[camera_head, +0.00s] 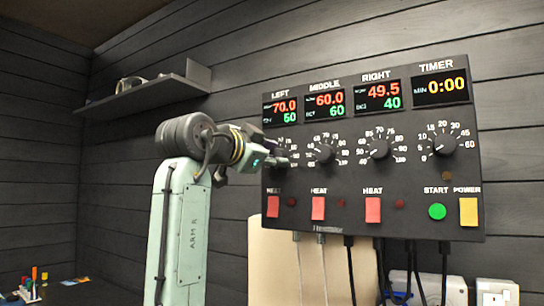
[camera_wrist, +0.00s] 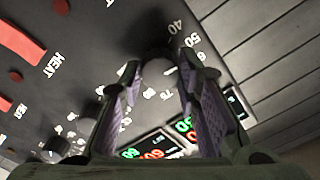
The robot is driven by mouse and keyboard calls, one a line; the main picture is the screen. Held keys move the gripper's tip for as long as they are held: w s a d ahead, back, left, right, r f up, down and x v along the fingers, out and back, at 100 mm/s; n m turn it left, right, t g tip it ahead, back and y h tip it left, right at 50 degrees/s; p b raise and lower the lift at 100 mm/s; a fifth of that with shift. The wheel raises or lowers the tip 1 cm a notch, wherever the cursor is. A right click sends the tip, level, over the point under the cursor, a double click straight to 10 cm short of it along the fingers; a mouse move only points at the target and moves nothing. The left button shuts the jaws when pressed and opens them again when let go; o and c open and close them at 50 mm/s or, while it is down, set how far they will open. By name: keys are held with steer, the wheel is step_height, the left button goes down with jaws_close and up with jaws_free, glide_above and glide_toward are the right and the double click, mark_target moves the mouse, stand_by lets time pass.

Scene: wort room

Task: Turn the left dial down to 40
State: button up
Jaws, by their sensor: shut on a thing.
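The left dial (camera_wrist: 158,73) is a dark round knob between my fingertips in the wrist view. In the camera_head view my gripper (camera_head: 281,161) covers most of it, under the LEFT display. My gripper (camera_wrist: 160,70) is shut on the dial, one finger on each side. The printed scale (camera_wrist: 178,27) with 40 and 50 shows around the knob. The knob's pointer is hidden or too blurred to read. The LEFT display (camera_head: 281,111) reads 70.0 in red, with a green set value below that looks like 50 or 60.
The middle dial (camera_head: 325,154), right dial (camera_head: 379,149) and timer dial (camera_head: 443,144) stand to the right on the black panel. Red HEAT buttons (camera_head: 318,208), the green START button (camera_head: 437,211) and the yellow POWER switch (camera_head: 468,212) lie below. A shelf (camera_head: 150,88) is at upper left.

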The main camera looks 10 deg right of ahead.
steer(key=n, duration=0.3)
steer(key=shift+n, duration=2.4)
steer(key=o, duration=1.2)
steer(key=shift+c, duration=0.2)
steer(key=v, duration=1.2)
